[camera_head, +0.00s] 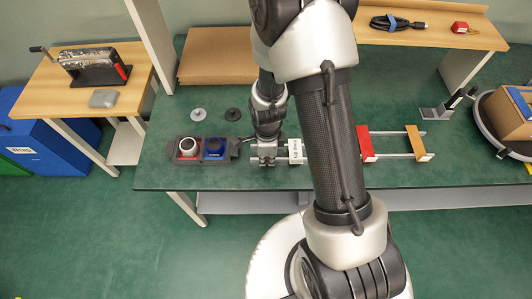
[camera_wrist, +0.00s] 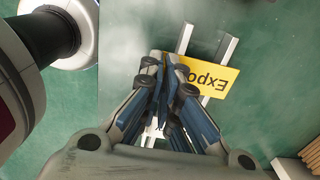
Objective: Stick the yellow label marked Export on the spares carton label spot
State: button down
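The yellow label (camera_wrist: 208,74) reads "Expo" upside down in the wrist view and lies across two pale rails (camera_wrist: 229,47). The rest of its text is covered. My gripper (camera_wrist: 163,60) has its fingertips drawn together over the left end of the label. I cannot tell whether they touch it. In the head view my gripper (camera_head: 267,151) is low over the left end of the rails, and the yellow label cannot be made out. A brown carton (camera_head: 503,117) with a blue patch on top stands at the far right; its label spot is not clear.
A red card (camera_head: 366,143) and a tan one (camera_head: 414,141) stand further right on the rails. The carton sits on a round platform (camera_head: 487,130). Red and blue units (camera_head: 214,148) lie left. My arm blocks the middle.

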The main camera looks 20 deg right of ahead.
jog(key=shift+r, duration=0.1)
jog(key=shift+r+p, duration=3.05)
jog(key=shift+r, duration=0.85)
